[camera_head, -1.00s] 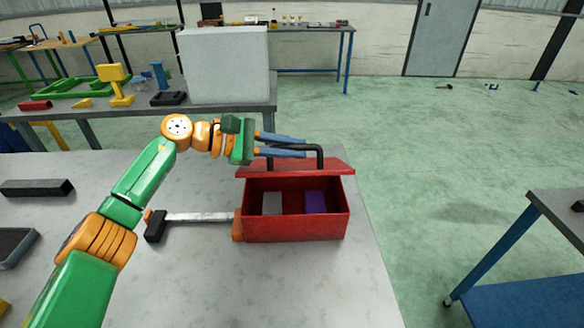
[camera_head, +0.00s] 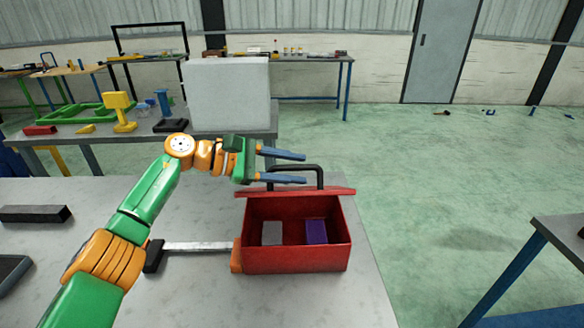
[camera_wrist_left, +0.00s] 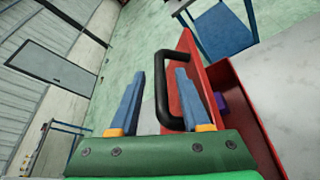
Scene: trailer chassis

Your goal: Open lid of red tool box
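The red tool box (camera_head: 293,258) stands on the grey table with its lid (camera_head: 330,191) swung open at the back. Its inside is visible, with a grey block (camera_head: 272,233) and a purple block (camera_head: 316,232) in it. A black handle (camera_head: 320,178) sticks out from the lid. My left gripper (camera_head: 303,167) is open at the handle, its blue fingers spread. In the left wrist view, part of the handle (camera_wrist_left: 162,95) shows between the fingers, and the right finger overlaps the handle loop. Contact cannot be told. My right gripper is out of view.
A hammer (camera_head: 197,247) lies left of the box, its orange end close to the box. A dark bar (camera_head: 35,214) lies farther left. A bench with a large pale block (camera_head: 228,95) stands behind. The table in front of the box is clear.

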